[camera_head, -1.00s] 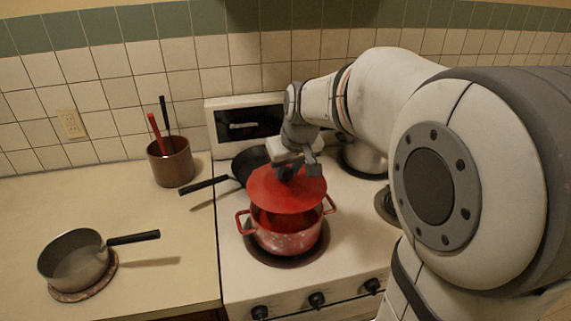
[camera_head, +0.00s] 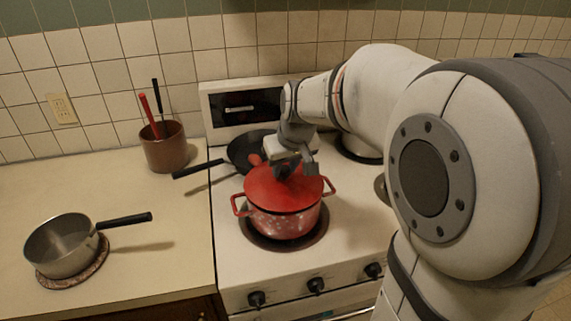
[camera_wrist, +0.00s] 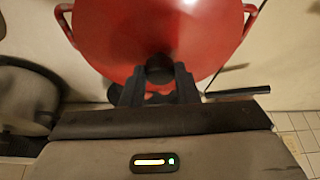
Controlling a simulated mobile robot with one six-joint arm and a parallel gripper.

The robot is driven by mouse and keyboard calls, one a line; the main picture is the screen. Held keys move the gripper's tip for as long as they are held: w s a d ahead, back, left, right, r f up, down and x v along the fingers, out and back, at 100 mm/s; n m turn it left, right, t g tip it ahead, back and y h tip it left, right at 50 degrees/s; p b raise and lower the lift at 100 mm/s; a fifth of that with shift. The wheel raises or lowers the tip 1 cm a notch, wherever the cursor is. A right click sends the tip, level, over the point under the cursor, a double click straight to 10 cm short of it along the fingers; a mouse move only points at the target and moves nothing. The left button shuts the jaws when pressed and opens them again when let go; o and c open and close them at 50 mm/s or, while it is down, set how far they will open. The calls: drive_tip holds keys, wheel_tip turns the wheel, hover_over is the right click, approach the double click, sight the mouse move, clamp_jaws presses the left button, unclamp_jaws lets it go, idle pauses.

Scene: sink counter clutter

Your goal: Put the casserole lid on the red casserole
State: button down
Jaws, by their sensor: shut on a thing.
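The red casserole (camera_head: 284,220) with two side handles stands on the front burner of the white stove. The red casserole lid (camera_head: 284,188) lies level over the pot's mouth in the head view, covering the opening. No clear gap shows between lid and rim. My gripper (camera_head: 294,168) is above the lid, shut on its dark knob. In the wrist view, the fingers of my gripper (camera_wrist: 159,84) hold the knob from both sides, and the lid (camera_wrist: 150,30) fills the upper middle. The pot's handles stick out beyond the lid there.
A black frying pan (camera_head: 250,152) sits on the burner behind the casserole, its handle pointing left. A saucepan (camera_head: 62,247) on a trivet (camera_head: 75,279) and a brown utensil crock (camera_head: 166,152) stand on the left counter. The counter between them is clear.

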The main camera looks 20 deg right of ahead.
sight(291, 189)
drive_tip(key=shift+f, duration=0.35)
drive_tip(key=shift+f+b, duration=0.3)
drive_tip(key=shift+b, duration=0.1)
idle(0.4)
drive_tip(key=c, duration=1)
unclamp_jaws()
drive_tip(key=shift+s, duration=0.1)
drive_tip(key=shift+c, duration=0.2)
drive_tip(key=v, duration=0.7)
drive_tip(key=shift+r, duration=0.35)
drive_tip(key=shift+s, duration=0.15)
